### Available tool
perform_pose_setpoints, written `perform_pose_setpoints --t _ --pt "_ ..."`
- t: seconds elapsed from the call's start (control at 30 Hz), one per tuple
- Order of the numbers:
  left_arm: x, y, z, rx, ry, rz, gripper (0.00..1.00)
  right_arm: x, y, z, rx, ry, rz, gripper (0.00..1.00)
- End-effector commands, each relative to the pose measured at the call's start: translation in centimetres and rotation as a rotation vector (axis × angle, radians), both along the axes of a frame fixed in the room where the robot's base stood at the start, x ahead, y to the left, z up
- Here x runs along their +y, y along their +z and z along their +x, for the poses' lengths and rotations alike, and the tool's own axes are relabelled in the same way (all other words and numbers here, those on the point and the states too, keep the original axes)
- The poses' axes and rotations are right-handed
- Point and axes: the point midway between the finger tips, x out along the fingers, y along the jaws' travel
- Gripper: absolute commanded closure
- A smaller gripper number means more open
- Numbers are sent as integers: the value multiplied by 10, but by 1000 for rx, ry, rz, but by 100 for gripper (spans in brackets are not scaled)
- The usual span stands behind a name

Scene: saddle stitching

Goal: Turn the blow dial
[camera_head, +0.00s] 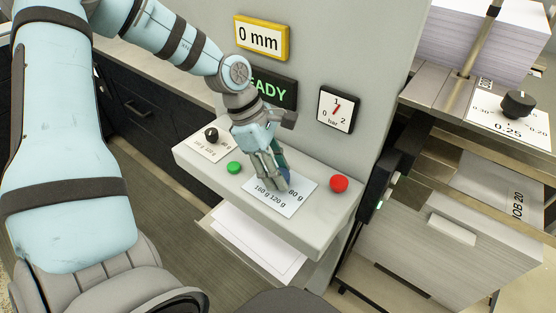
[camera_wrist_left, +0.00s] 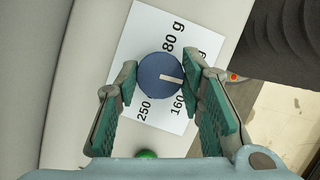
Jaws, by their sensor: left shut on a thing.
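The blow dial (camera_wrist_left: 152,66) is a round dark blue knob with a white pointer mark, on a white card (camera_wrist_left: 147,30) printed with gram values. In the wrist view, the pointer points right toward one finger. The 80 g, 160 g and 250 labels show there; another label is partly hidden by that finger. My left gripper (camera_wrist_left: 160,78) is shut on the dial, with a green-padded finger on each side. In the head view, my left gripper (camera_head: 278,177) reaches down over the card (camera_head: 291,206) and hides most of the dial. My right gripper is out of view.
On the same ledge are a green button (camera_head: 234,168), a red button (camera_head: 339,183) and a black knob (camera_head: 211,135). Above are a 0 mm display (camera_head: 261,38), a READY display (camera_head: 268,89) and a bar gauge (camera_head: 336,108). Another black knob (camera_head: 517,104) is at right.

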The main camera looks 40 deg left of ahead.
Motion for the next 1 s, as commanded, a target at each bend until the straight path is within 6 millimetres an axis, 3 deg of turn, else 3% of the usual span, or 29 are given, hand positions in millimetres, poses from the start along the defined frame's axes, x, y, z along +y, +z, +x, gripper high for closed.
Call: perform_pose_setpoints --t 0.1,0.4,0.7,1.0 --pt "1 -6 3 -5 -104 3 93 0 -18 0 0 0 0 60" --pt "1 -4 4 -5 -364 2 93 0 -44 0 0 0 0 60" --pt "1 -2 4 -3 -526 1 93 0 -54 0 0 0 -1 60" --pt "1 -1 4 -4 -577 1 93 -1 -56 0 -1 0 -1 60"
